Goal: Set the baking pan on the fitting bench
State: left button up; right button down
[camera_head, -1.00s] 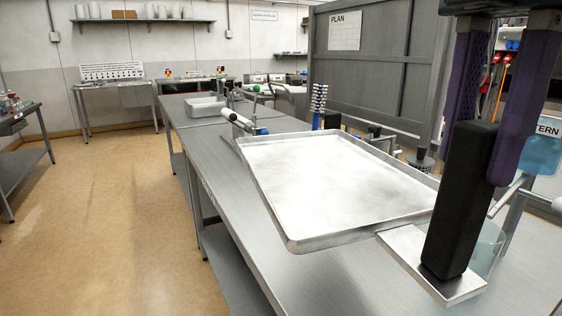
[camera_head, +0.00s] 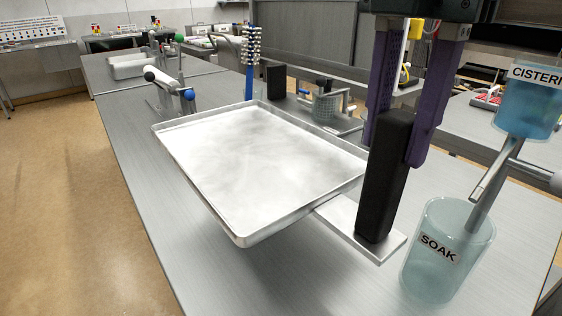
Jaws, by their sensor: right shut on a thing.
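The baking pan (camera_head: 262,160) is a wide, shallow metal tray with a raised rim, and it looks empty. A metal plate at its right corner carries an upright black grip block (camera_head: 384,185). My right gripper (camera_head: 393,148), with purple fingers, is shut on this block from above. The pan is roughly level over the long grey metal bench (camera_head: 300,285). I cannot tell whether its underside touches the bench top. The pan hides the part of the bench beneath it. My left gripper is not in view.
A SOAK beaker (camera_head: 445,255) stands just right of the pan's plate, under a CISTERN vessel (camera_head: 528,105) with a slanted pipe. The bench's front is clear.

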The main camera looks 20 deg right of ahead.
aim_at(371, 235)
notch_tip(371, 235, down, 12)
jog(key=shift+f+b, duration=0.1)
jog(key=shift+b, duration=0.35)
jog(key=shift+f, duration=0.4)
jog(key=c, duration=0.5)
grip_release()
